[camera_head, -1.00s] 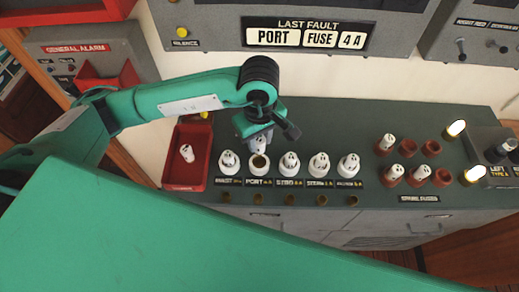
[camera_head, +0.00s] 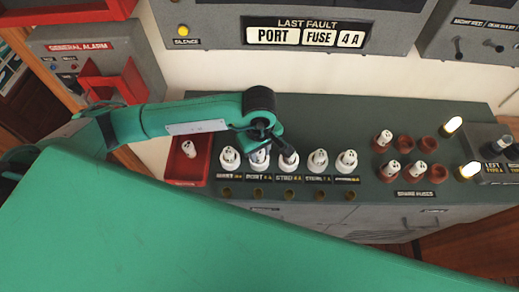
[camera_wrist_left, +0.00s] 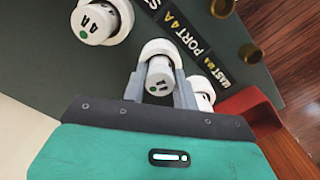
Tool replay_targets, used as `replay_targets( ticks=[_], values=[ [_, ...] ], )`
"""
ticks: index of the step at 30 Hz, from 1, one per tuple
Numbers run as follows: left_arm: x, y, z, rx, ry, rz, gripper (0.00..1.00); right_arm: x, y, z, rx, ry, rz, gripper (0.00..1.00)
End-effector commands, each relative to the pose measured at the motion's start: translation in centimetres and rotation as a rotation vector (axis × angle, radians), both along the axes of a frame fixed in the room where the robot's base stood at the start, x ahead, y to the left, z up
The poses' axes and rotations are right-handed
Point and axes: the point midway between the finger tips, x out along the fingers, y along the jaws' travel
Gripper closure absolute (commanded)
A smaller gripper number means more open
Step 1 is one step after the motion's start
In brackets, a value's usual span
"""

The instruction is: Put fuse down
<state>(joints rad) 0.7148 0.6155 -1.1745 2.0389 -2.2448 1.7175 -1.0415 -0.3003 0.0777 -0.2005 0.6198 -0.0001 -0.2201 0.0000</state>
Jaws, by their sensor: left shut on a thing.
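My left gripper (camera_head: 262,148) is over the PORT position in the row of white fuse holders on the dark green console. It is shut on a white fuse (camera_wrist_left: 159,78) with a green dot. In the left wrist view, the grey fingers (camera_wrist_left: 160,92) stand on either side of this fuse. The fuse is in line with the white PORT holder (camera_wrist_left: 158,46), at or in its mouth; how deep it sits I cannot tell. In the head view the gripper partly hides the fuse and holder. My right gripper is not in view.
Filled holders stand close on both sides, MAST (camera_head: 229,158) and STBD (camera_head: 288,161). A red tray (camera_head: 181,176) with one loose fuse (camera_head: 188,148) lies to the left. Spare fuses (camera_head: 393,167) and empty red sockets (camera_head: 405,142) are at the right.

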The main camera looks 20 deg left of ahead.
Motion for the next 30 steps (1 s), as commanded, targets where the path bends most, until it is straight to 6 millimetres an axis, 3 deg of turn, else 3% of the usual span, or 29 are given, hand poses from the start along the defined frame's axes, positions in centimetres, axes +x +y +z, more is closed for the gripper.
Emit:
replay_targets(
  ticks=[5,6,9,19,24,26,30],
  values=[
    [0.0,0.0,-0.5,0.001,-0.001,0.000,0.94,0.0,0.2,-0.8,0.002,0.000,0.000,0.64],
    [0.0,0.0,-0.5,0.001,-0.001,0.001,0.69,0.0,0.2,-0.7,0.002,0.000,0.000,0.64],
    [0.0,0.0,-0.4,0.001,-0.001,0.001,0.50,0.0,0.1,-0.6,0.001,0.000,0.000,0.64],
    [0.0,0.0,-0.2,0.000,0.000,0.001,0.49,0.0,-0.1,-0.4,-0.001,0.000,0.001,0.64],
    [0.0,0.0,0.7,0.000,0.000,0.001,0.49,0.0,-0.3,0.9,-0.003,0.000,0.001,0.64],
    [0.2,0.0,1.2,-0.002,-0.007,0.000,0.49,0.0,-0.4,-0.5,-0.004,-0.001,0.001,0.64],
    [0.2,0.0,4.0,-0.002,-0.007,-0.001,0.49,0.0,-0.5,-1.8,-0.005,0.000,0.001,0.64]
  ],
)
